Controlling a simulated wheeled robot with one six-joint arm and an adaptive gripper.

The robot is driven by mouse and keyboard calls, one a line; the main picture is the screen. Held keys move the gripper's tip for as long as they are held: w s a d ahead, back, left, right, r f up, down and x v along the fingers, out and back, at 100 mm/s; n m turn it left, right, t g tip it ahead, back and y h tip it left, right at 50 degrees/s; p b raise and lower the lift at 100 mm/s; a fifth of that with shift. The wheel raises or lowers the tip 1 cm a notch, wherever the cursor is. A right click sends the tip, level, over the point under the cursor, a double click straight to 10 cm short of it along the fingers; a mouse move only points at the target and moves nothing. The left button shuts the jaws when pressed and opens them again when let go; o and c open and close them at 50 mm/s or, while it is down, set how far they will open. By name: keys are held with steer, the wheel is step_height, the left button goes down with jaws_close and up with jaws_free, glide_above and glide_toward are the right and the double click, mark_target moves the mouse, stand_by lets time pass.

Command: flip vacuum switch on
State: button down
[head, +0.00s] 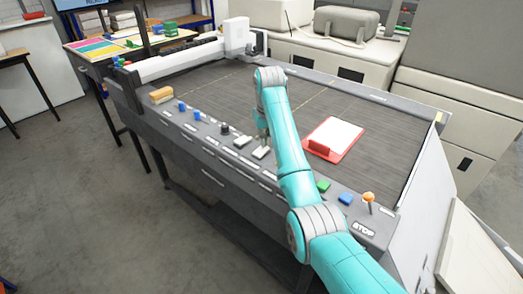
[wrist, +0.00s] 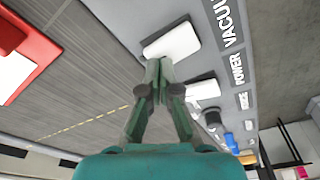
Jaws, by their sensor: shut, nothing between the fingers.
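The vacuum switch is a white rocker (wrist: 172,40) beside a label reading "VACUU", cut off by the frame, in the wrist view. In the head view it is the right one of two white rockers (head: 261,153) on the grey front panel. My gripper (wrist: 161,66) has its fingertips together, at the lower edge of this rocker in the picture. I cannot tell whether they touch it, or which way the rocker is tilted. In the head view my gripper (head: 263,138) is partly hidden by my arm, close above the panel.
A second white rocker (wrist: 203,89) sits by the "POWER" label. A black knob (head: 224,129) and blue knobs (head: 197,116) are further left. Green (head: 323,186) and blue buttons (head: 346,198) and an orange-ball lever (head: 368,197) are right. A red tray (head: 318,149) lies on the dark bed.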

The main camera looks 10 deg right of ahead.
steer(key=shift+f, duration=0.7)
stand_by(0.4)
steer(key=shift+r, duration=3.55)
